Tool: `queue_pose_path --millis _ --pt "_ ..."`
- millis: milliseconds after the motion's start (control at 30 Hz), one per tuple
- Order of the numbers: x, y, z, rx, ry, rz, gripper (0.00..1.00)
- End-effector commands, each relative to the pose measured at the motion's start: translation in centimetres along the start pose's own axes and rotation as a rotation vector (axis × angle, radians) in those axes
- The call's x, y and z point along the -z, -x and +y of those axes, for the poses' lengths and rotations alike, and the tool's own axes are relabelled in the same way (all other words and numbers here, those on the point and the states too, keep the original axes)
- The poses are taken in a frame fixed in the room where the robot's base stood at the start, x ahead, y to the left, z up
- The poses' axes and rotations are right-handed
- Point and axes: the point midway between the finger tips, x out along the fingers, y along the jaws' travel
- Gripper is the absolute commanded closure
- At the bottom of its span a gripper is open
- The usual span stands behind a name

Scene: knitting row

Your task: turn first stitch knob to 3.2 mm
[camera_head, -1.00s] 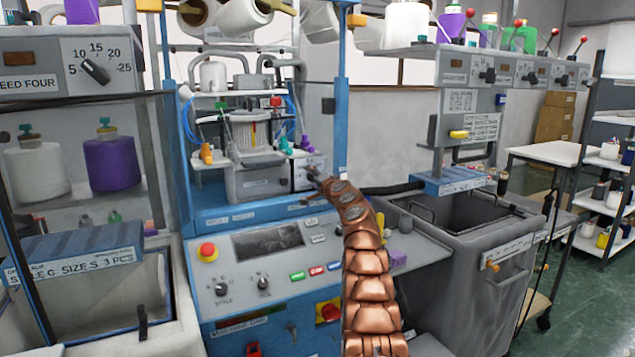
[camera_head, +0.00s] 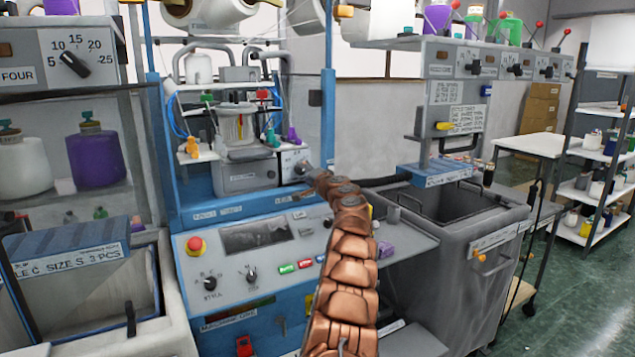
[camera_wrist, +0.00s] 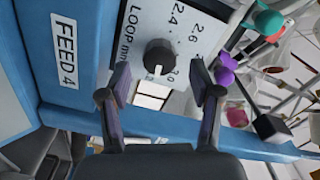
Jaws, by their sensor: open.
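A dark round knob (camera_wrist: 159,57) sits on a white dial plate (camera_wrist: 186,22) marked "LOOP mm" in the wrist view, with 2.4, 2.6 and a partly hidden number around it. Its white pointer mark is toward the bottom of the picture. My gripper (camera_wrist: 161,90) is open, its two dark fingers apart and their tips just below the knob on either side. I see no contact with the knob. In the head view my copper arm reaches to the small dial plate (camera_head: 294,158) on the blue machine, and the gripper partly hides that area.
A "FEED 4" label (camera_wrist: 67,63) is on the blue panel beside the dial. Purple (camera_wrist: 224,77) and teal (camera_wrist: 268,22) caps stand close to the right finger.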

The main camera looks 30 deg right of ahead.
Motion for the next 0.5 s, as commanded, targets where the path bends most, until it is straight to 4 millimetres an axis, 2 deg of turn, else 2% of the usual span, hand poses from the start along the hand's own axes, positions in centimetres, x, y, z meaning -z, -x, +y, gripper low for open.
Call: queue_pose_path --millis 333,500 --pt "-0.3 2.3 -0.1 0.004 -0.006 -0.005 0.36" --pt "0.1 3.7 -0.4 0.005 -0.002 0.001 0.36"
